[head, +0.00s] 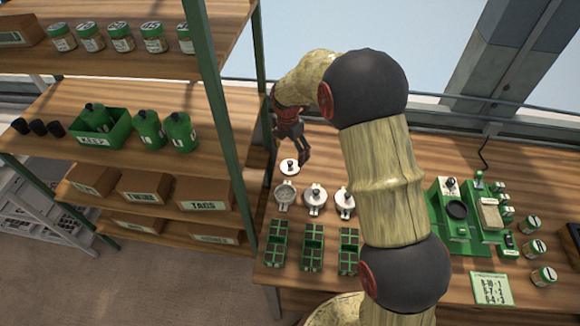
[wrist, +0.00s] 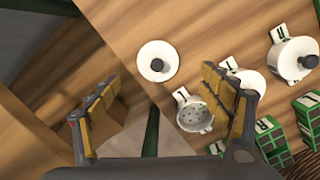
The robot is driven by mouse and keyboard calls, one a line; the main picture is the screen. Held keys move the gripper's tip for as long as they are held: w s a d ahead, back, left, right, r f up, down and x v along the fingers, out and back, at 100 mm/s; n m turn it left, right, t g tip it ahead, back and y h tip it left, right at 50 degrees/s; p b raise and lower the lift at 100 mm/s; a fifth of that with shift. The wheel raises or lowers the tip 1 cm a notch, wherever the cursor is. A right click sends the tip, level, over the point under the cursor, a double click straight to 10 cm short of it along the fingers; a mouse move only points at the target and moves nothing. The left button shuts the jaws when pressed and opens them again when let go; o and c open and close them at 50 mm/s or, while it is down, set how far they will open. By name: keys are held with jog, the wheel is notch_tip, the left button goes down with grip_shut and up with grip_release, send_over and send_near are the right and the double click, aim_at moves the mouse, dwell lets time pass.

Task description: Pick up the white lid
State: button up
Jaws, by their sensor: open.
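The white lid (head: 289,167) is a round disc with a dark knob, lying flat on the wooden bench. In the wrist view the lid (wrist: 157,61) is in full view, ahead of the fingertips and roughly between them across the picture. My gripper (head: 290,142) is just above and behind the lid in the head view. In the wrist view my gripper (wrist: 160,92) has its yellow-padded fingers wide apart with nothing between them. An uncovered white pot (head: 285,195) with a perforated top stands just in front of the lid; this pot (wrist: 194,113) also shows in the wrist view.
Two more white pots, a middle one (head: 315,198) and a right one (head: 345,203), stand in the row with dark knobs on top. Green seed trays (head: 312,248) line the front. A shelf unit (head: 232,150) rises close on the left. A green seeder machine (head: 455,225) stands right.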

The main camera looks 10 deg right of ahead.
aim_at(290, 162)
jog(key=n, duration=0.4)
jog(key=shift+w, duration=0.3)
jog(key=f, duration=0.2)
jog(key=f+b, duration=0.1)
jog(key=f, duration=0.2)
jog(key=f+b, duration=0.1)
jog(key=f, duration=0.1)
jog(key=shift+w+f, duration=0.25)
jog(key=shift+f, duration=0.1)
jog(key=shift+c, duration=0.9)
jog(key=c, duration=0.8)
jog(key=shift+c, duration=0.2)
jog(key=shift+r, duration=0.15)
